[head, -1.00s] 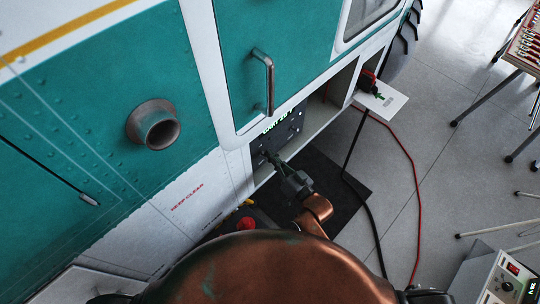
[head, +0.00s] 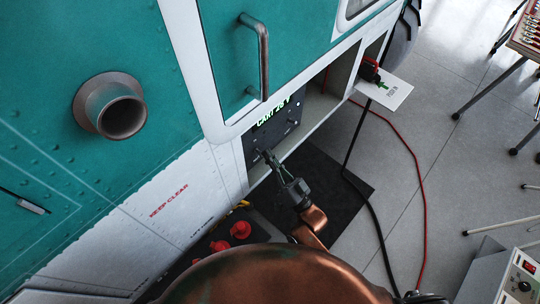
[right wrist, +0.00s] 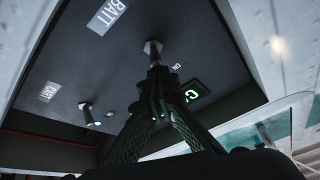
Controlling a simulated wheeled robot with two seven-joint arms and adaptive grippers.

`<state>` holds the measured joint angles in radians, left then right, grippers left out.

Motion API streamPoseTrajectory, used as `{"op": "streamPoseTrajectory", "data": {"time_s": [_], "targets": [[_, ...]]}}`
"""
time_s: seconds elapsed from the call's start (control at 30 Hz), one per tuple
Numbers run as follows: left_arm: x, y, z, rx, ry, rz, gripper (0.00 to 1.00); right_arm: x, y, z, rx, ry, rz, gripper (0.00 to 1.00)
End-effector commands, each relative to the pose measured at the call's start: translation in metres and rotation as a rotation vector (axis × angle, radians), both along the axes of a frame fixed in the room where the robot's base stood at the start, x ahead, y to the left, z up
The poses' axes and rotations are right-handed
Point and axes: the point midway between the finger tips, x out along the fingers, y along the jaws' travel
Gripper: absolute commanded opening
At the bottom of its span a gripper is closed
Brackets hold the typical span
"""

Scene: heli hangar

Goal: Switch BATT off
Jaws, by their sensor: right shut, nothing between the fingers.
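The dark switch panel (head: 282,133) is set in an open bay low in the helicopter's side. In the right wrist view the BATT label (right wrist: 108,15) is at the top, and a metal toggle (right wrist: 153,48) stands beside it. My right gripper (right wrist: 157,76) is shut and empty, its fingertips at this toggle's tip; I cannot tell whether they touch. It also shows in the head view (head: 266,155), reaching to the panel. The toggle's on or off position is unclear. My left gripper is not in view.
A second toggle (right wrist: 86,108) stands by the CART label (right wrist: 48,92). A lit green readout (head: 272,115) tops the panel. A grab handle (head: 258,57) projects above. Black and red cables cross the floor.

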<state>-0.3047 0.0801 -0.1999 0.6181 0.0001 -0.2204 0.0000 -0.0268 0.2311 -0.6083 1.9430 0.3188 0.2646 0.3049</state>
Motion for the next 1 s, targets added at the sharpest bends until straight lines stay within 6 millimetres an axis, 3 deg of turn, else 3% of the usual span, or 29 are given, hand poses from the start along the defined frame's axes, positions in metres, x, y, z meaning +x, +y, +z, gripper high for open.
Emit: {"op": "streamPoseTrajectory", "data": {"time_s": [0.03, 0.2, 0.37, 0.63, 0.73, 1.0], "targets": [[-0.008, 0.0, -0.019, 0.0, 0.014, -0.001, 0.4, 0.001, 0.009, -0.014, 0.024, -0.019, 0.016, 0.0], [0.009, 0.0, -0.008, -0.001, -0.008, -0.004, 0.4, 0.0, 0.009, 0.001, 0.023, -0.025, 0.016, 0.0], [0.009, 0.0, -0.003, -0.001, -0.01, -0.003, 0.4, 0.0, 0.006, 0.005, 0.022, -0.025, 0.016, 0.0], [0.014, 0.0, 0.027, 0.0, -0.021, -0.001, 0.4, 0.001, -0.018, 0.036, 0.02, -0.025, 0.019, 0.0], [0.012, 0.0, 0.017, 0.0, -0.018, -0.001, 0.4, -0.016, -0.026, 0.003, 0.018, -0.015, 0.02, 0.0], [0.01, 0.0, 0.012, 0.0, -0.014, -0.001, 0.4, -0.046, -0.044, -0.034, 0.02, -0.018, 0.02, 0.0]]}}
